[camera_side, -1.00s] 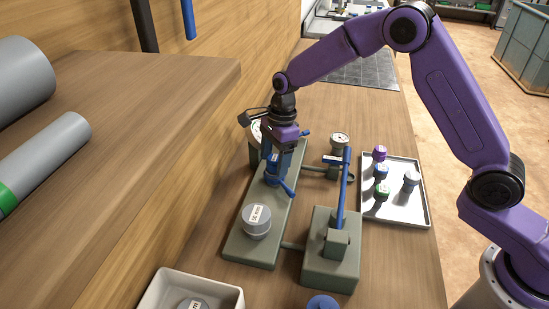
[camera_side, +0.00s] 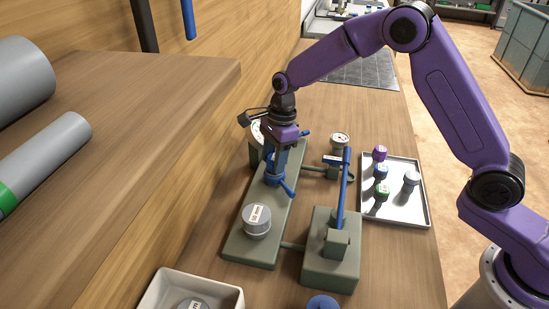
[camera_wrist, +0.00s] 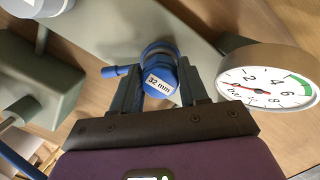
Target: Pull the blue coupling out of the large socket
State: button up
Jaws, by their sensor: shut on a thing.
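The blue coupling (camera_wrist: 160,82), with a white "32 mm" label, sits between the fingers of my gripper (camera_wrist: 160,92) in the wrist view. The fingers are shut on it from both sides. In the side view my gripper (camera_side: 274,168) points down over the green-grey manifold base (camera_side: 247,243), and the coupling is mostly hidden by the fingers. A blue side handle (camera_side: 288,189) sticks out low beside the fingers; it also shows in the wrist view (camera_wrist: 117,71). The large socket is hidden under the coupling and fingers, so I cannot tell how deep the coupling sits.
A pressure gauge (camera_wrist: 268,82) stands close beside my gripper. A grey labelled cap (camera_side: 256,221) is on the same base. A blue upright lever (camera_side: 343,190) rises from a block on the right. A white tray (camera_side: 408,212) holds several small couplings.

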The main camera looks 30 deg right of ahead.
aim_at(271, 157)
jog(key=shift+r, duration=2.9)
dwell(0.5)
jog(key=shift+r, duration=1.95)
